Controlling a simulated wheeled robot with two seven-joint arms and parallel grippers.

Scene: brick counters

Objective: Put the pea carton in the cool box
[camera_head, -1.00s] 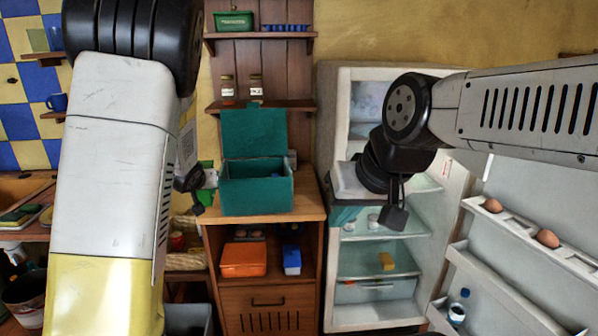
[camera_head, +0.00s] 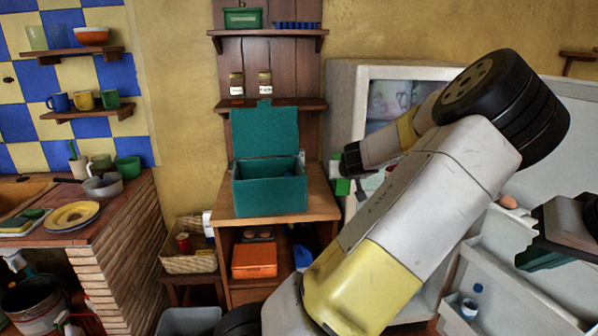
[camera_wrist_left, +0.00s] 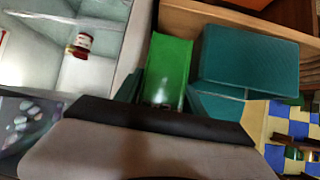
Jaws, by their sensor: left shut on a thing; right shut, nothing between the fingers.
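The green pea carton (camera_head: 341,187) is just right of the cool box, partly hidden by my left arm. In the left wrist view the carton (camera_wrist_left: 170,66) stands out between the teal fingers of my left gripper (camera_wrist_left: 163,98), which is shut on it. The teal cool box (camera_head: 270,194) stands on the wooden cabinet with its lid raised; its contents are hidden. The box also shows in the left wrist view (camera_wrist_left: 246,62), beside the carton. My right gripper (camera_head: 540,258) is shut and empty at the right edge, before the fridge door.
The open fridge (camera_head: 342,105) stands right of the cabinet, its door (camera_head: 500,255) swung out with eggs (camera_head: 508,202) and a bottle on its racks. An orange container (camera_head: 254,260) sits on the shelf below the box. A brick counter (camera_head: 125,235) is at left.

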